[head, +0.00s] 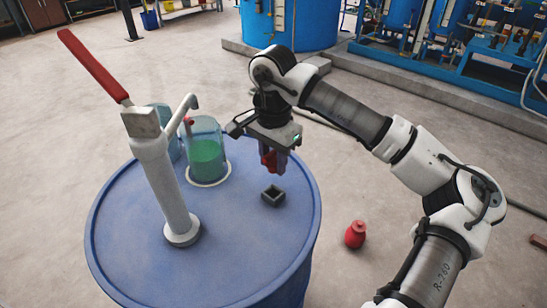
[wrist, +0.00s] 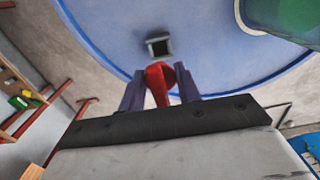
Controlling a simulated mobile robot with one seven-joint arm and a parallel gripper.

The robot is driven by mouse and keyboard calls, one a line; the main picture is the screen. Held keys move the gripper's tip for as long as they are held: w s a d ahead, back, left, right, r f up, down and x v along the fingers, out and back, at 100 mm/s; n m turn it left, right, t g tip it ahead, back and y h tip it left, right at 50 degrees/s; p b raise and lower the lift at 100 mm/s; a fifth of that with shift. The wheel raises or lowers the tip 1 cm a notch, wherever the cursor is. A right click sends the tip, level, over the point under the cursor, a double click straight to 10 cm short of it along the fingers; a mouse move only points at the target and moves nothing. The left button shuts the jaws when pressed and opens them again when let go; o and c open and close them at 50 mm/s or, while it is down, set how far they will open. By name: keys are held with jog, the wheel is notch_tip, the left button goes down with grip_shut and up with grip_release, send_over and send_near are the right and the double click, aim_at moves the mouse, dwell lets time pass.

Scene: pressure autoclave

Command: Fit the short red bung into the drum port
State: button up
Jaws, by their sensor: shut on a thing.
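The red bung (head: 268,160) is held between the fingers of my gripper (head: 274,160), above the blue drum's top. In the wrist view the red bung (wrist: 160,82) shows between the two purple-grey fingers (wrist: 160,92). The drum port (head: 273,196) is a small dark square collar on the blue drum (head: 240,255). In the wrist view the port (wrist: 159,46) lies just beyond the bung's end, with a visible gap in the picture. In the head view the bung is above the port and apart from it. The fingers partly hide the bung.
A white hand pump (head: 160,180) with a red lever (head: 92,64) stands on the drum, left of the port. A glass vessel with green liquid (head: 207,155) stands behind it. A red bottle-shaped object (head: 355,234) is on the floor to the right.

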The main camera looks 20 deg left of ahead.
aim_at(273, 151)
jog(key=shift+f, duration=0.1)
notch_tip(273, 151, down, 6)
jog(key=b, duration=0.5)
jog(key=shift+r, duration=0.2)
jog(key=shift+b, duration=0.8)
dwell(1.4)
jog(key=shift+f+b, duration=1)
jog(key=shift+f, duration=0.05)
jog(key=o, duration=1.1)
jog(key=shift+c, duration=0.2)
jog(key=shift+r, duration=0.1)
notch_tip(273, 151, up, 14)
jog(key=shift+f, duration=0.1)
